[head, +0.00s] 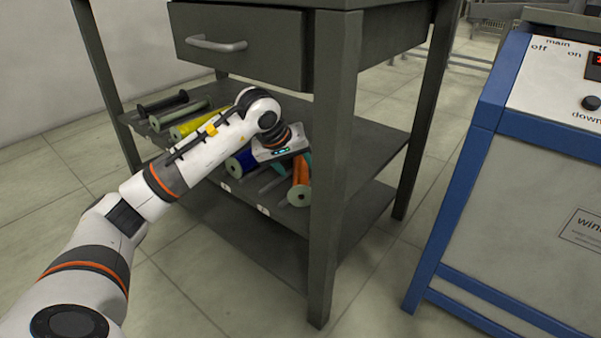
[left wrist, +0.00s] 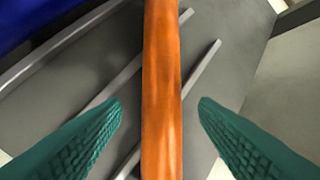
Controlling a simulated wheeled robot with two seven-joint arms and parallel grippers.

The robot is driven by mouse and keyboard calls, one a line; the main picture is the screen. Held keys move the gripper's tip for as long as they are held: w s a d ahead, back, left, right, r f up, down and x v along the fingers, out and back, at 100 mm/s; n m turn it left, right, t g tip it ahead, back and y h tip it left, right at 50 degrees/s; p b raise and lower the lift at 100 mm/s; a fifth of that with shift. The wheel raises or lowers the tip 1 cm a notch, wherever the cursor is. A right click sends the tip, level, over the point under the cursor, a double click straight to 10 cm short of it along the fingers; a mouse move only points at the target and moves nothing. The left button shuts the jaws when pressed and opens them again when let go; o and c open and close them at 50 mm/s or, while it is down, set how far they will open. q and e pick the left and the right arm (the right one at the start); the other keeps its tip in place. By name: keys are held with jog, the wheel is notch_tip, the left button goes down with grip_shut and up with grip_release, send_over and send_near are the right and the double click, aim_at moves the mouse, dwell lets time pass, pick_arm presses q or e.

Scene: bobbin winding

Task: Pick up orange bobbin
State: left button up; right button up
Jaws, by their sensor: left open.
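The orange bobbin (head: 301,178) lies on the middle shelf of the dark grey table, at the right end of a row of bobbins. In the left wrist view its orange shaft (left wrist: 162,90) runs upright through the middle of the picture. My left gripper (head: 299,166) is at the orange bobbin, partly hidden by its own wrist. In the left wrist view its two teal fingers (left wrist: 160,112) are open, one on each side of the shaft, with gaps on both sides. My right gripper is not in view.
A blue bobbin (head: 239,163) lies left of the orange one, with yellow (head: 187,130), grey-green and black bobbins further left. Metal rails (left wrist: 205,75) run beneath the orange bobbin. A table leg (head: 335,170) stands close right of it. A drawer (head: 240,45) hangs above. A blue-framed machine (head: 520,170) stands right.

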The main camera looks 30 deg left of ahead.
aim_at(298, 169)
pick_arm(q)
jog(key=b+x, duration=0.1)
jog(key=x, duration=0.2)
jog(key=shift+w, duration=0.1)
jog(key=shift+c, duration=0.2)
jog(key=c, duration=1.1)
jog(key=shift+r, duration=0.1)
